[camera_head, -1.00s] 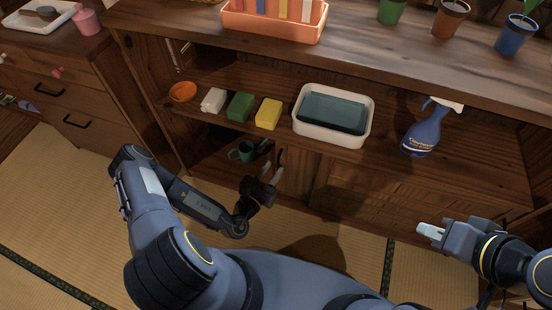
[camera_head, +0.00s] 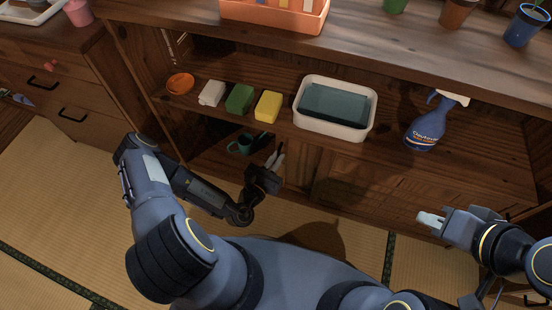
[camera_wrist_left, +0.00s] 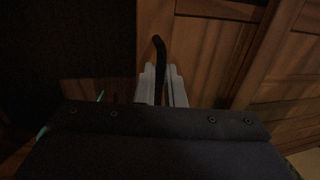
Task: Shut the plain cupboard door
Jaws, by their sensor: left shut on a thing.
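The plain cupboard door (camera_head: 298,163) is a brown wooden panel in the lower part of the cabinet, and it stands open with a dark gap to its left. It also shows in the left wrist view (camera_wrist_left: 203,55). Its dark curved handle (camera_wrist_left: 160,52) stands upright at the panel's left edge. My left gripper (camera_head: 275,158) is shut on the handle; in the left wrist view its pale fingers (camera_wrist_left: 161,85) lie on both sides of it. My right gripper (camera_head: 430,220) is at the right, apart from the cabinet; its finger gap cannot be made out.
A teal mug (camera_head: 240,144) stands inside the open lower compartment. The shelf above holds an orange bowl (camera_head: 180,83), sponges, a white basin (camera_head: 334,132) and a blue spray bottle (camera_head: 428,125). A drawer chest (camera_head: 75,88) stands at the left. Tatami floor (camera_head: 60,205) is clear there.

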